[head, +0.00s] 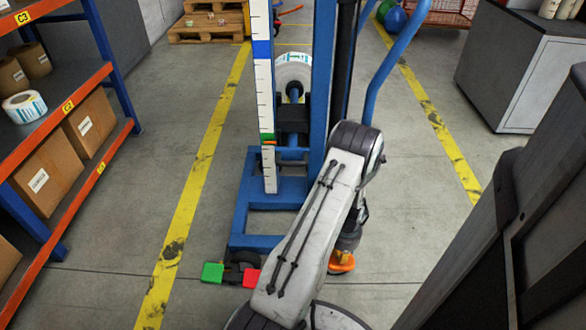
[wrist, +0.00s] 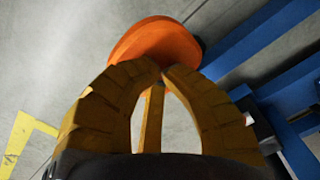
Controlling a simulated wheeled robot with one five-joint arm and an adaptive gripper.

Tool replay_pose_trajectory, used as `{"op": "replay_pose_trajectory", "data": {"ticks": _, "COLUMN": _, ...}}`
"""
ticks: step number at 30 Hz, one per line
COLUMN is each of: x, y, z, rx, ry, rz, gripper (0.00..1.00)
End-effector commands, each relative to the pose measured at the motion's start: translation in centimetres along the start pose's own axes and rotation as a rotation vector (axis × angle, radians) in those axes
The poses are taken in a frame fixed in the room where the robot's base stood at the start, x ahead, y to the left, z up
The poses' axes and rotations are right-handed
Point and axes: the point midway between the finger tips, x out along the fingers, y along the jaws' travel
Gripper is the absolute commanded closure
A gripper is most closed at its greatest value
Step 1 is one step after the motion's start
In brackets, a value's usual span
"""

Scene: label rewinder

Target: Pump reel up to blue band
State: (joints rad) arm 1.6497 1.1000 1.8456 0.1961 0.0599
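The reel (head: 293,68), a white roll with a teal print, sits on the blue lift's carriage (head: 293,118). The blue band (head: 262,49) is near the top of the white scale on the mast; the reel's middle shows lower in the picture than the band. A green mark (head: 268,136) is low on the scale. An orange pedal (head: 341,263) is low beside the lift's right side; it also shows in the wrist view (wrist: 150,42). My gripper (wrist: 164,68) has its yellow fingertips together, close at the pedal. I cannot tell whether they touch it.
A green pedal (head: 212,272) and a red pedal (head: 251,278) are at the lift's front. A shelf rack (head: 65,110) with boxes stands left, a grey cabinet (head: 525,75) right. A blue handle (head: 395,65) rises behind my arm. The floor between the yellow lines is mostly clear.

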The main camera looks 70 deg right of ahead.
Motion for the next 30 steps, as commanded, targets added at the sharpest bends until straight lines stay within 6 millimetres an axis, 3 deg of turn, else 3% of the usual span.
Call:
{"op": "replay_pose_trajectory", "data": {"ticks": 1, "x": 1.9, "y": 0.0, "z": 0.1, "rx": 0.0, "ry": -0.001, "rz": 0.0, "gripper": 1.0}}
{"op": "replay_pose_trajectory", "data": {"ticks": 18, "x": 10.6, "y": -0.1, "z": 0.0, "rx": -0.002, "ry": 0.004, "rz": 0.0, "gripper": 1.0}}
{"op": "replay_pose_trajectory", "data": {"ticks": 29, "x": 15.2, "y": -0.1, "z": -0.1, "rx": -0.003, "ry": 0.004, "rz": 0.0, "gripper": 1.0}}
{"op": "replay_pose_trajectory", "data": {"ticks": 30, "x": 14.9, "y": -0.1, "z": -0.2, "rx": -0.003, "ry": 0.006, "rz": 0.0, "gripper": 1.0}}
